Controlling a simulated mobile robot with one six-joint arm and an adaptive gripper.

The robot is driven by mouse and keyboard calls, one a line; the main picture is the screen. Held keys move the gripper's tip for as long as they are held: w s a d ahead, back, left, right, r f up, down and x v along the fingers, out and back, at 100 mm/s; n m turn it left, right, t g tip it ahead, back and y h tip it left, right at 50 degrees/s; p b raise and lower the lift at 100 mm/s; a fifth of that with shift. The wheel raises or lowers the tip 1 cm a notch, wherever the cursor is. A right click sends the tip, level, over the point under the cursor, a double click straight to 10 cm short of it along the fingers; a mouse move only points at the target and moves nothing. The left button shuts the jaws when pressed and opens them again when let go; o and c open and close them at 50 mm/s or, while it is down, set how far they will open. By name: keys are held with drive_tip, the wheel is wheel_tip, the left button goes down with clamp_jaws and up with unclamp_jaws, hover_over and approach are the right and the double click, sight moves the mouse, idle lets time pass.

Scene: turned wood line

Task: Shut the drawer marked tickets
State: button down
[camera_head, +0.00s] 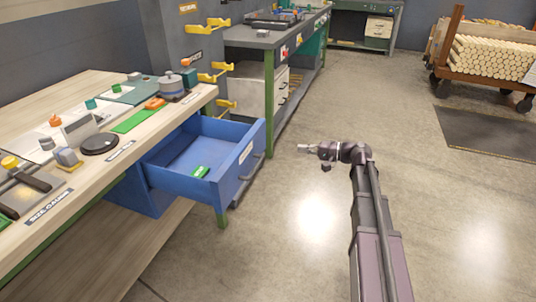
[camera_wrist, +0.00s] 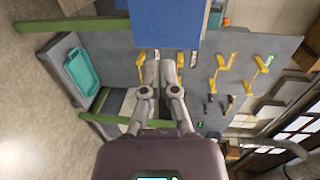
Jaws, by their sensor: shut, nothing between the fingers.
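A blue drawer (camera_head: 196,178) under the wooden workbench stands pulled out toward the aisle. Its front carries a white label (camera_head: 245,153), too small to read, and a dark handle. A small green item (camera_head: 201,172) lies on the drawer's floor. My gripper (camera_head: 303,148) is shut and empty, in the open air to the right of the drawer front and apart from it. In the wrist view my gripper (camera_wrist: 168,65) points toward a blue panel (camera_wrist: 165,22) at the top, which looks like part of the drawer.
The workbench (camera_head: 185,110) holds several tools and parts. A grey panel (camera_head: 190,45) with yellow hooks stands behind it, beside another bench (camera_head: 255,38). A cart of wooden rods (camera_head: 490,58) stands at the back right. The floor (camera_head: 310,100) around my arm is clear.

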sight(263, 139)
drive_tip(key=shift+w+d+f+m+t+y+b, duration=0.2)
drive_tip(key=shift+w+d+f+y+b, duration=0.2)
drive_tip(key=shift+b, duration=0.2)
drive_tip(key=shift+w+d+f+m+t+y+b, duration=0.1)
drive_tip(key=shift+w+d+f+t+y+b, duration=0.15)
drive_tip(key=shift+w+b, duration=0.3)
drive_tip(key=x, duration=1.3)
drive_tip(key=shift+w+a, duration=0.1)
drive_tip(key=shift+a, duration=0.3)
drive_tip(key=shift+w+a, duration=0.1)
drive_tip(key=shift+w, duration=0.05)
